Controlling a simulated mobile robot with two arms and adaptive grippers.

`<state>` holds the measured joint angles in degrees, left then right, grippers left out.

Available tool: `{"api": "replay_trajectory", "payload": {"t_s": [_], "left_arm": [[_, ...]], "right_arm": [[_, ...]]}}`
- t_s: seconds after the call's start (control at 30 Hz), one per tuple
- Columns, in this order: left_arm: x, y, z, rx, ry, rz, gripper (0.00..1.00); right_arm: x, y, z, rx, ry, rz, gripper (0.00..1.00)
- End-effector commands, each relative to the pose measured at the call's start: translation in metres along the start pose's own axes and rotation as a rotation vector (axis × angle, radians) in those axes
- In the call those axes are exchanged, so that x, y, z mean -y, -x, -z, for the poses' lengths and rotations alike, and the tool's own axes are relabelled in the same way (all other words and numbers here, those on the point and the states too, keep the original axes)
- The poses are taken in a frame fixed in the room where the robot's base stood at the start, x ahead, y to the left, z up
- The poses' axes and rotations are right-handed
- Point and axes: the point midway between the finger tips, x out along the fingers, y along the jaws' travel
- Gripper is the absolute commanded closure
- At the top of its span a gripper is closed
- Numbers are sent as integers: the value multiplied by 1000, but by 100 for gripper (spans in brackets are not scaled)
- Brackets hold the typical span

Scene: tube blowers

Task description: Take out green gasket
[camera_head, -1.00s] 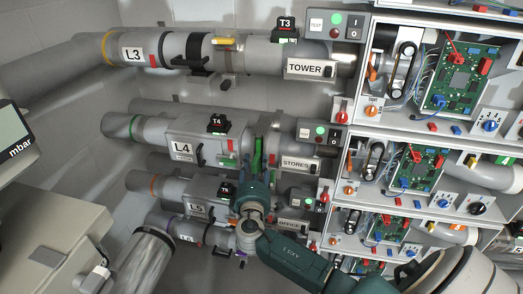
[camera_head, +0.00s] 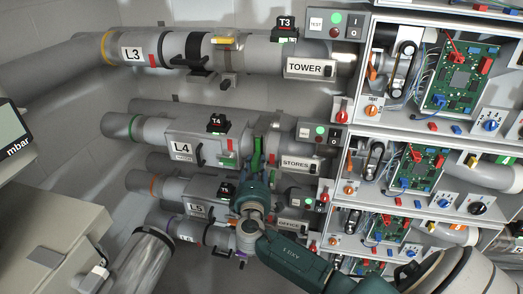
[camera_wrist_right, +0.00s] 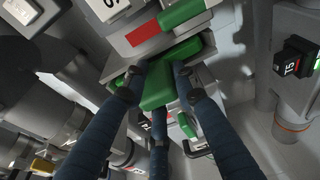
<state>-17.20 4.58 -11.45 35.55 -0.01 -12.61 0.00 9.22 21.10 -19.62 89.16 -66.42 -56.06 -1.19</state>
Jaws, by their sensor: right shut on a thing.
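The green gasket (camera_head: 257,156) shows as a narrow upright green piece on the L4 pipe line, between the L4 housing and the STORES section. In the right wrist view the green gasket (camera_wrist_right: 157,88) lies between the dark blue fingers of my right gripper (camera_wrist_right: 160,84), which is shut on it. The gasket is still at the grey pipe housing there; how deep it sits is hidden. In the head view my right gripper (camera_head: 252,184) is just below the gasket and its fingers are partly hidden. My left gripper is not in view.
The L3 pipe (camera_head: 178,48) runs above, with the T3 box (camera_head: 285,30) on it. The T4 box (camera_head: 217,123) sits on the L4 housing. More pipes lie below, close to my right arm. Open cabinets with a circuit board (camera_head: 459,78) stand at the right.

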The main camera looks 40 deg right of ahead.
Motion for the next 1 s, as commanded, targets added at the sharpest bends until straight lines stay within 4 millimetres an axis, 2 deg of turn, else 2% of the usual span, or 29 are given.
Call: {"api": "replay_trajectory", "payload": {"t_s": [1.0], "left_arm": [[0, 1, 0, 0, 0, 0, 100]], "right_arm": [[-1, 30, 9, -8, 1, -1, 100]]}}
